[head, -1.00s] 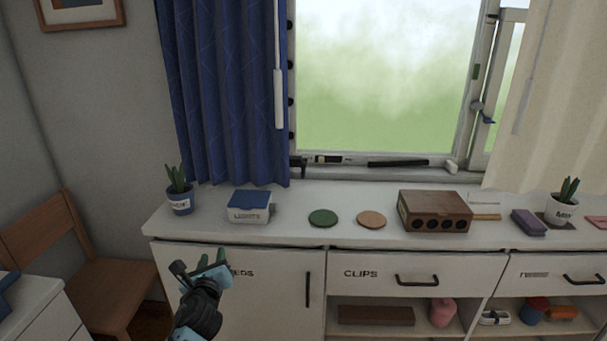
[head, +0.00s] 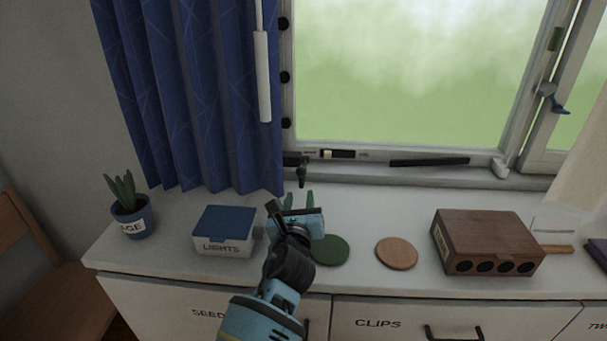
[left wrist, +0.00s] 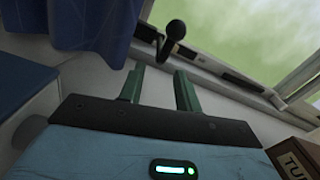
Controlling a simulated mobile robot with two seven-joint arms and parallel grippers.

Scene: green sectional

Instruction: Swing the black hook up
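The black hook (head: 302,174) is at the lower left corner of the window frame, beside the blue curtain's edge. Its end hangs down in the head view. In the left wrist view a black hook with a round knob (left wrist: 176,30) stands out from the sill ahead of my fingers. My left gripper (head: 298,198) is open and empty over the counter, just below and in front of the hook. Its two green fingers (left wrist: 159,72) are apart in the left wrist view, and the hook is beyond their tips, apparently not touched. My right gripper is not in view.
The blue curtain (head: 190,95) hangs left of the hook. On the counter stand a lights box (head: 224,230), a green disc (head: 331,249), a tan disc (head: 397,253), a wooden box (head: 488,242) and a potted plant (head: 132,217). A black bar (head: 430,162) lies along the window's bottom rail.

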